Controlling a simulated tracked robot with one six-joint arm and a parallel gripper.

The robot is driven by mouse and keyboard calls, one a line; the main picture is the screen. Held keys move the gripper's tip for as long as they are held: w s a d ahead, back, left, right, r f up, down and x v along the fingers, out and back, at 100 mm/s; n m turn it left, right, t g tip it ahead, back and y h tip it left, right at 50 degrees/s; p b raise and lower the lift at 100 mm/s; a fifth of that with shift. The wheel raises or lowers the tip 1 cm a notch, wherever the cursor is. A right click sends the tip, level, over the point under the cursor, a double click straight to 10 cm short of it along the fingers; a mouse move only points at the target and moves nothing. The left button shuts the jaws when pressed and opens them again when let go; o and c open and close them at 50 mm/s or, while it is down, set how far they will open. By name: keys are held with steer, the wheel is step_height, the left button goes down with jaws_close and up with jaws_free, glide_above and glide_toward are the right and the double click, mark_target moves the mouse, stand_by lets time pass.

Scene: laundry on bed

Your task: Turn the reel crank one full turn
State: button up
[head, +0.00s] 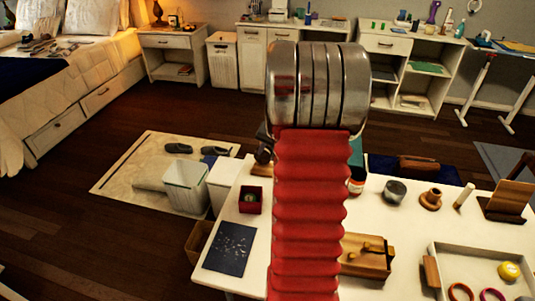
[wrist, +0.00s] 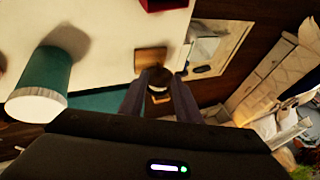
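A small wooden block (wrist: 151,60) stands on the white table in the wrist view. A dark brown rounded part with a pale glint (wrist: 158,86), which may be the reel or its crank knob, sits just in front of it. My gripper (wrist: 157,84) has its two dark fingers apart, one on each side of this part; I cannot tell whether they touch it. In the head view my arm covers the middle, and a dark rounded item (head: 263,152) shows at its left edge above a bit of wood. The crank handle is not clearly visible.
A teal cup with a pale end (wrist: 40,85) stands left in the wrist view. The white table (head: 222,212) in the head view holds a red box (head: 250,199), a dark speckled sheet (head: 229,248), a grey tin (head: 395,191) and a tray (head: 440,252). A bin (head: 186,187) stands beyond its left edge.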

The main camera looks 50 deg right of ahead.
steer(key=w+a+r+n+t+h, duration=0.1)
steer(key=w+a+r+t, duration=0.1)
steer(key=w+a+r, duration=0.3)
steer(key=w+r+n+t+h, duration=0.1)
steer(key=w+r+h, duration=0.1)
steer(key=r, duration=0.5)
steer(key=s+a+r+n+h, duration=0.2)
steer(key=a+r, duration=0.6)
steer(key=r, duration=0.2)
steer(key=s+a+f+n+g+y, duration=0.1)
steer(key=s+a+n+y, duration=0.1)
steer(key=s+a, duration=0.4)
steer(key=s+a+f+n+g+y, duration=0.1)
steer(key=s+a+n, duration=0.3)
steer(key=a, duration=1)
steer(key=s+a+f+n+g+y, duration=0.1)
steer(key=s+a+f+n+y, duration=0.2)
steer(key=s+a, duration=0.7)
steer(key=shift+s+a+f+y, duration=0.2)
steer(key=shift+a+y, duration=0.1)
steer(key=shift+y, duration=0.3)
